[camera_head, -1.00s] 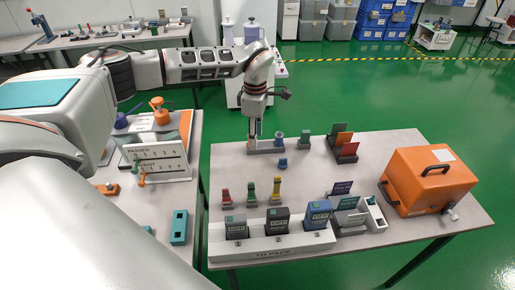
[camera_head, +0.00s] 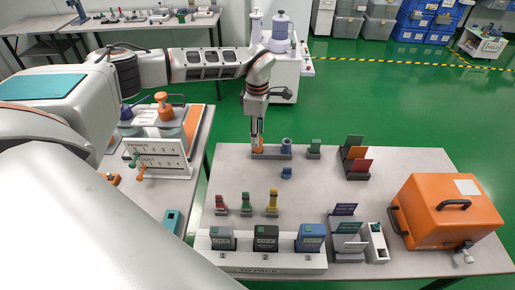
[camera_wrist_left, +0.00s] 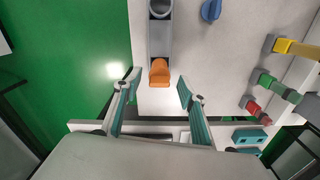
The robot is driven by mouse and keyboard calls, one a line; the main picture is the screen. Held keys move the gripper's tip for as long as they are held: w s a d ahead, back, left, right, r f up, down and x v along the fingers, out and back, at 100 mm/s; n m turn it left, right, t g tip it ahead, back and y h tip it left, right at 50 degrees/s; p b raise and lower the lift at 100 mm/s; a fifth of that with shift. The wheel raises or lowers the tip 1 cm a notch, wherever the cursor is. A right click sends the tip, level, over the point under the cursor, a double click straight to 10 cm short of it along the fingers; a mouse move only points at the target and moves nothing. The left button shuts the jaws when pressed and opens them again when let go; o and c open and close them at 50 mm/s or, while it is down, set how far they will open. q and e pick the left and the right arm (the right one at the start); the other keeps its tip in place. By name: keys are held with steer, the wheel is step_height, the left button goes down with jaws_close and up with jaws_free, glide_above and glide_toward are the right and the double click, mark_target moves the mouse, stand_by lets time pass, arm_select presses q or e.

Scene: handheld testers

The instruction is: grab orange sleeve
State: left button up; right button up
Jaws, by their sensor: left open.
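The orange sleeve (camera_wrist_left: 159,71) stands at the near end of a grey holder (camera_wrist_left: 160,40) in the left wrist view. In the head view the orange sleeve (camera_head: 259,150) shows partly, behind and beside my fingers, at the left end of the holder. My left gripper (camera_head: 257,143) points down over that end. In the left wrist view its two fingers (camera_wrist_left: 158,92) are open, one on each side of the sleeve's near end, with nothing between them gripped. I cannot tell whether a finger touches the sleeve. My right gripper is not in view.
An orange case (camera_head: 445,210) fills the table's right side.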

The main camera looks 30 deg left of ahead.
arm_select(q)
step_height(320, 180, down, 5)
steer(key=shift+w+r, duration=0.1)
steer(key=shift+r, duration=0.1)
steer(key=shift+d, duration=0.1)
jaws_close()
steer(key=shift+r, duration=0.1)
